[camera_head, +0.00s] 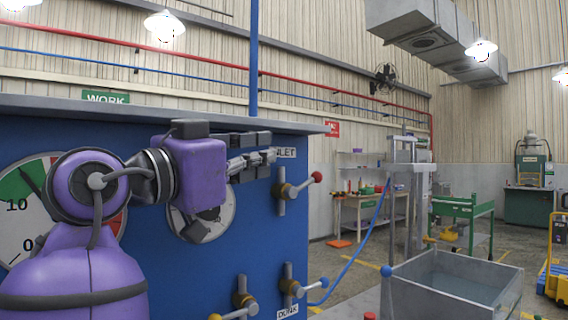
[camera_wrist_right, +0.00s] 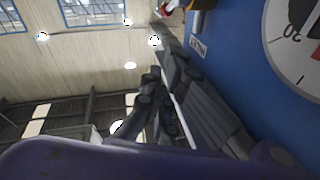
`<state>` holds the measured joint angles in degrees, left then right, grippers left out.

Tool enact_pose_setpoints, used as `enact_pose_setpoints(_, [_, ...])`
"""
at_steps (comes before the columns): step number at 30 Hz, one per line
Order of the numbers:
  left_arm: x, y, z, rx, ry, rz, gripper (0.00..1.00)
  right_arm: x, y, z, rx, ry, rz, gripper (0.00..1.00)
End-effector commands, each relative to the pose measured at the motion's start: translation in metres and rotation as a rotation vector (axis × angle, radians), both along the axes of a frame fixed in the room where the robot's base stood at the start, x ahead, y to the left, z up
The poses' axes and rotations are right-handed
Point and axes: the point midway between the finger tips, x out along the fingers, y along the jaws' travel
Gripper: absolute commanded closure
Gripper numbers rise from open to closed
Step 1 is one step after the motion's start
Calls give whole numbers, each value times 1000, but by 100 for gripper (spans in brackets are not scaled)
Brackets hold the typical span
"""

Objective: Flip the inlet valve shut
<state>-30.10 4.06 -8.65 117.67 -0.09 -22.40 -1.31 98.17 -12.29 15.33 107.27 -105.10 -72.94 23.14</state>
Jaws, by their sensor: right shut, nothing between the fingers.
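The inlet valve (camera_head: 284,190) is on the blue panel under the INLET label (camera_head: 287,153). It has a brass hub on a short vertical grey pipe, and its lever points right and slightly up, ending in a red knob (camera_head: 317,177). My right gripper (camera_head: 274,155) is shut and empty, up and left of the valve, with its fingers pointing right and partly covering the label. In the right wrist view the shut fingers (camera_wrist_right: 160,105) lie along the panel, and part of the valve (camera_wrist_right: 203,8) shows at the top edge. My left gripper is out of view.
The blue panel (camera_head: 262,235) carries gauges, one (camera_head: 30,200) partly behind my arm. A blue hose (camera_head: 358,245) hangs right of the panel by a water tank (camera_head: 440,290). Space right of the red knob is open.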

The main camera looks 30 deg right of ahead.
Motion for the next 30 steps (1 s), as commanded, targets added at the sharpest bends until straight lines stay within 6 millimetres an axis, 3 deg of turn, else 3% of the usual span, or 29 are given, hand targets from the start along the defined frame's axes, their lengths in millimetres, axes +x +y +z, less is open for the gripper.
enact_pose_setpoints(7, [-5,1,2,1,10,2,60,5,-20,5,0,-2,-2,100])
enact_pose_setpoints(12, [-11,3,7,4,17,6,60,14,-54,11,1,-3,-5,100])
enact_pose_setpoints(19, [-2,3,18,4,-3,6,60,29,-98,18,0,-3,-2,100])
enact_pose_setpoints(24, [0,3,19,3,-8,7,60,40,-115,-1,0,1,0,100])
enact_pose_setpoints(30, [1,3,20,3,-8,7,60,44,-123,-8,-1,1,1,100])
